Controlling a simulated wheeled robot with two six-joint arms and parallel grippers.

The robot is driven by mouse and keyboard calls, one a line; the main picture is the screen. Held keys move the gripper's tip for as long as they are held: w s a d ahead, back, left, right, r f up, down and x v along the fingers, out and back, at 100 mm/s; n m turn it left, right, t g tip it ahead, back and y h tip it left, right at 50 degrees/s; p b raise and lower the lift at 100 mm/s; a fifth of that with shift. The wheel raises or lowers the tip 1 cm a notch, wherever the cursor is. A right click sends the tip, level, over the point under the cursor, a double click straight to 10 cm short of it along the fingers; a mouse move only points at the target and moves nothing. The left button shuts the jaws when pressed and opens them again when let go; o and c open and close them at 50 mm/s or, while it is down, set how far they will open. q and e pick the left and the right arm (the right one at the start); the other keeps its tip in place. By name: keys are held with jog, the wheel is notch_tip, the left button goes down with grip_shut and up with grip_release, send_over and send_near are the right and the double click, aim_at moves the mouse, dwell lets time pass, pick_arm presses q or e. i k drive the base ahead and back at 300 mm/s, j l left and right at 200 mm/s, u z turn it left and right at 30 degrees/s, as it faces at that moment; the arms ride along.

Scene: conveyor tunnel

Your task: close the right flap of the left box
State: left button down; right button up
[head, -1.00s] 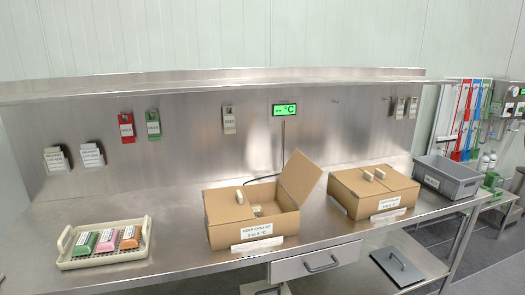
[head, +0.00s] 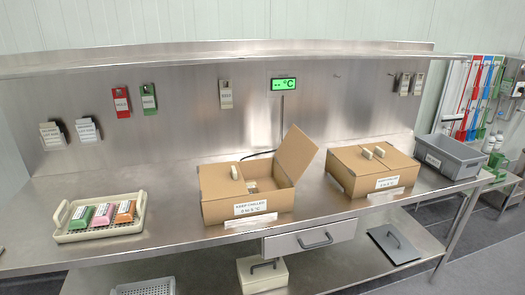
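The left box (head: 246,208) is brown cardboard and stands on the steel bench with a white "keep chilled" label on its front. Its right flap (head: 297,154) stands up, tilted outward to the right. Its left flap (head: 222,181) lies down over the left half, with a small pale tab (head: 234,173) on it. The right half is open, and a pale item (head: 252,187) shows inside. Neither of my grippers is in view.
A second box (head: 371,170) stands shut to the right. A grey bin (head: 448,158) is beyond it. A cream tray (head: 99,217) with coloured packs is at the left. The steel bench (head: 165,215) is clear between tray and left box. A shelf (head: 220,58) overhangs the back.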

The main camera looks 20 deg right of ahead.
aim_at(296, 152)
jog(key=l+u, duration=0.15)
jog(key=l, duration=0.3)
jog(key=l+u, duration=0.15)
jog(key=l, duration=0.3)
jog(key=k+l+u, duration=0.15)
jog(key=l, duration=0.3)
jog(key=l+u, duration=0.15)
jog(key=l, duration=0.3)
jog(key=k+l+u, duration=0.15)
jog(key=l, duration=0.25)
jog(key=k+l, duration=0.1)
jog(key=l, duration=0.3)
jog(key=k+l, duration=0.1)
jog(key=l, duration=0.3)
jog(key=k+l, duration=0.1)
jog(key=l, duration=0.3)
jog(key=k+l, duration=0.15)
jog(key=l, duration=0.25)
jog(key=k+l, duration=0.1)
jog(key=l, duration=0.3)
